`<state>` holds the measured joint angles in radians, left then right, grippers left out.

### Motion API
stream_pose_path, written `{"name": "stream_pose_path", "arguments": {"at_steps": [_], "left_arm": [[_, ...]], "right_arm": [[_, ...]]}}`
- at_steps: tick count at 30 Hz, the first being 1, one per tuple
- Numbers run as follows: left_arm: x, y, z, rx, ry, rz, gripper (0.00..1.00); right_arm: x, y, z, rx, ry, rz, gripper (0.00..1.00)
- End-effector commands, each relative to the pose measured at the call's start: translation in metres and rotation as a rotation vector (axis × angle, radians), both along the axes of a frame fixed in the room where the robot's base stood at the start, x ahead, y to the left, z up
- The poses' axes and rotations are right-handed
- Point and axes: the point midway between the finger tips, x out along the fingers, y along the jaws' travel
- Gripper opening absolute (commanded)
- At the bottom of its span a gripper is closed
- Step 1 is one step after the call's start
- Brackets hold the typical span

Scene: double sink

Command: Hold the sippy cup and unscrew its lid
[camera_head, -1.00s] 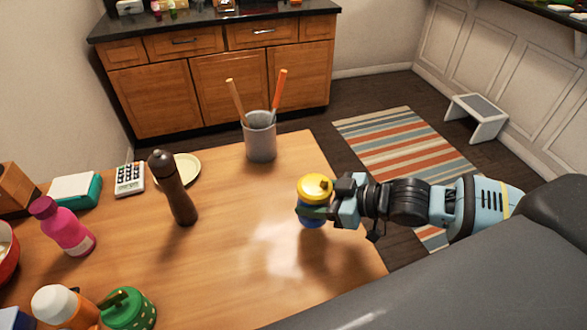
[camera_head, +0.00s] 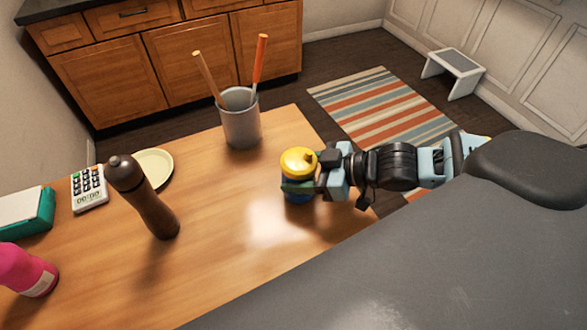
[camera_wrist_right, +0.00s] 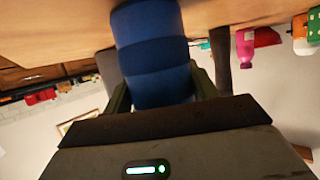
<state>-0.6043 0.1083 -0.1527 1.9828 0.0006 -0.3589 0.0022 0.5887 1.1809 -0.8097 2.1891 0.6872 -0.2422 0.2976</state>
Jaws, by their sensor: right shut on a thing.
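The sippy cup has a yellow lid (camera_head: 298,162) with a small spout and a blue body (camera_head: 298,198). It stands upright near the right edge of the wooden table. My right gripper (camera_head: 300,187) comes in from the right and is shut on the cup's body just below the lid. In the right wrist view the blue body (camera_wrist_right: 152,50) fills the space between the two fingers, and the picture is upside down. The lid sits on the cup; it is out of the right wrist view. My left gripper does not show in any view.
A brown pepper mill (camera_head: 145,198), a grey utensil pot (camera_head: 241,120), a pale plate (camera_head: 154,166), a calculator (camera_head: 89,188) and a pink bottle (camera_head: 25,272) stand on the table (camera_head: 225,220). The tabletop around the cup's left side is clear.

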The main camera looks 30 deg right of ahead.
Motion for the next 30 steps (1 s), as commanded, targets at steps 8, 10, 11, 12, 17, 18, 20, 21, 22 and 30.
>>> {"name": "stream_pose_path", "arguments": {"at_steps": [8, 10, 11, 12, 17, 18, 20, 21, 22, 30], "left_arm": [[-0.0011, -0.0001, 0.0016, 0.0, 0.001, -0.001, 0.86], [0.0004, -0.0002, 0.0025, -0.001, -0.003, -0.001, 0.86], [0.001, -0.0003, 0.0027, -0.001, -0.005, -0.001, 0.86], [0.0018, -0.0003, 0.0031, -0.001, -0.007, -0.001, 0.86], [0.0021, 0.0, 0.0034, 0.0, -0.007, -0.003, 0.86], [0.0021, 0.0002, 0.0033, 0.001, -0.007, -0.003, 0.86], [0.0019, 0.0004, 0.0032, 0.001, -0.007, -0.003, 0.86], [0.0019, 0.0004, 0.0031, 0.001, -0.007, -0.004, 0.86], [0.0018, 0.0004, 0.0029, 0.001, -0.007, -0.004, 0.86], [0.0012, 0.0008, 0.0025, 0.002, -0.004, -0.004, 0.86]], "right_arm": [[0.0015, -0.0005, 0.0027, -0.001, -0.008, 0.0, 0.0], [0.0014, -0.0004, 0.0008, 0.0, -0.007, 0.0, 0.0], [0.0013, -0.0004, -0.0001, 0.0, -0.007, 0.0, 0.0], [0.0012, -0.0004, -0.001, -0.001, -0.007, 0.0, 0.59], [0.0012, -0.0005, -0.0004, -0.001, -0.007, 0.0, 0.8], [0.0012, -0.0005, -0.0004, -0.001, -0.007, 0.0, 0.8], [0.0012, -0.0005, -0.0004, -0.001, -0.007, 0.0, 0.8], [0.0012, -0.0005, -0.0005, -0.001, -0.007, 0.0, 0.8], [0.0012, -0.0005, -0.0005, -0.001, -0.007, 0.0, 0.8], [0.0011, -0.0006, 0.0037, -0.002, -0.008, 0.0, 0.8]]}}
